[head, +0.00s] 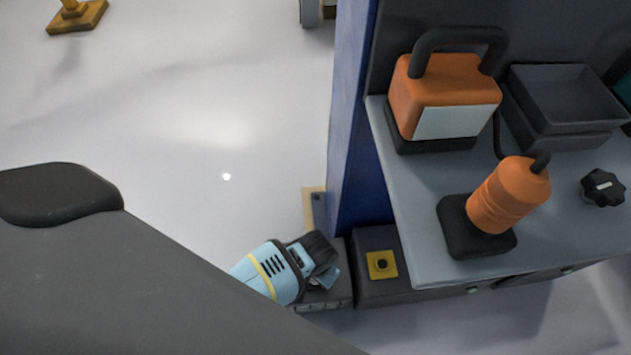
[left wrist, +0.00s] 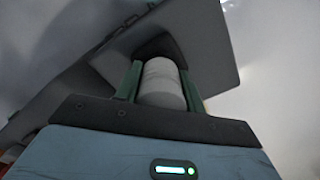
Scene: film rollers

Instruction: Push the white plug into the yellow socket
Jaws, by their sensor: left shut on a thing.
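The yellow socket (head: 382,264) is a small square plate with a dark round hole, on top of a dark box below the bench in the head view. My left gripper (head: 318,265), light blue with a yellow band, is just left of the socket, apart from it. In the left wrist view its green fingers (left wrist: 161,82) are shut on the white plug (left wrist: 163,86), a pale cylinder. The plug cannot be made out in the head view. The socket cannot be made out in the left wrist view. My right gripper is not in view.
A blue post (head: 352,130) rises behind the socket box. The grey bench (head: 425,225) overhangs to the right, carrying an orange lamp-like device (head: 445,85), an orange cylinder on a dark base (head: 508,195), a grey tray (head: 570,95) and a black knob (head: 602,187). Open floor lies left.

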